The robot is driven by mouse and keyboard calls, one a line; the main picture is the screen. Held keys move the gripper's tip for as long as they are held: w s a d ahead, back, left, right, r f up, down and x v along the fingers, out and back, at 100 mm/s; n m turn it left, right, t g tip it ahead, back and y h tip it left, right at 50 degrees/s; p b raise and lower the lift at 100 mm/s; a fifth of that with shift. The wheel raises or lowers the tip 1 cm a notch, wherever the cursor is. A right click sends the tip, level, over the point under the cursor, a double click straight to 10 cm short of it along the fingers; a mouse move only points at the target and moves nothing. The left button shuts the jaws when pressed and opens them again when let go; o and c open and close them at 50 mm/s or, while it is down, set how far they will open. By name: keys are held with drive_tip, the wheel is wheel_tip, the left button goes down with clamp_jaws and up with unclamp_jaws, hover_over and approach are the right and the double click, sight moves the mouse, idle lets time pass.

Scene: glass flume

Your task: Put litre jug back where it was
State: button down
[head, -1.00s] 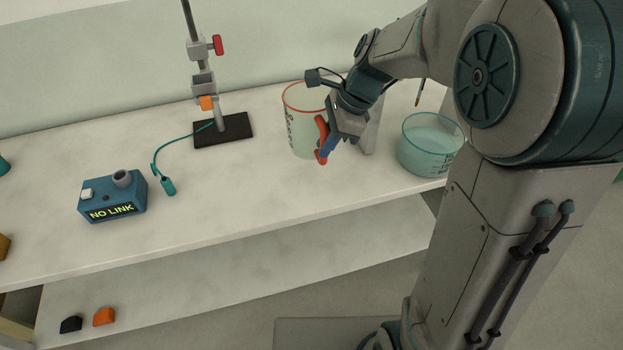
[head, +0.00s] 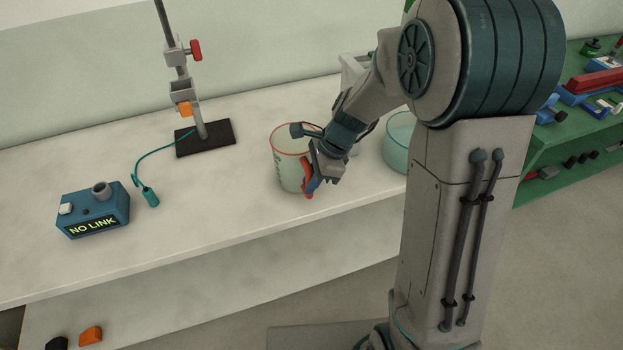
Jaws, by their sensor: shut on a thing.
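The litre jug (head: 286,150) is a clear vessel with a red rim and dark markings on its side. It stands upright at the bench's right part, near the front edge; I cannot tell whether its base touches the bench top. My gripper (head: 308,183) is at the jug's right side, shut on its red handle (head: 306,177). My wrist and fingers hide part of the handle and the jug's right side.
A teal-tinted glass bowl (head: 397,148) stands right of the jug, partly behind my arm. A clamp stand (head: 205,138) and a blue box reading NO LINK (head: 94,210) are to the left. A green bench (head: 545,160) is at right.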

drive_tip(key=shift+f, duration=0.15)
drive_tip(key=c, duration=1.4)
unclamp_jaws()
drive_tip(key=shift+o, duration=0.2)
drive_tip(key=v, duration=1.2)
drive_tip(key=s+d+r+n+t+h, duration=0.1)
drive_tip(key=s+d+n+t+h, duration=0.2)
drive_tip(key=s+n, duration=1.4)
drive_tip(key=shift+s+d+r+h, duration=0.2)
drive_tip(key=shift+d+h, duration=0.6)
drive_tip(key=shift+d, duration=1)
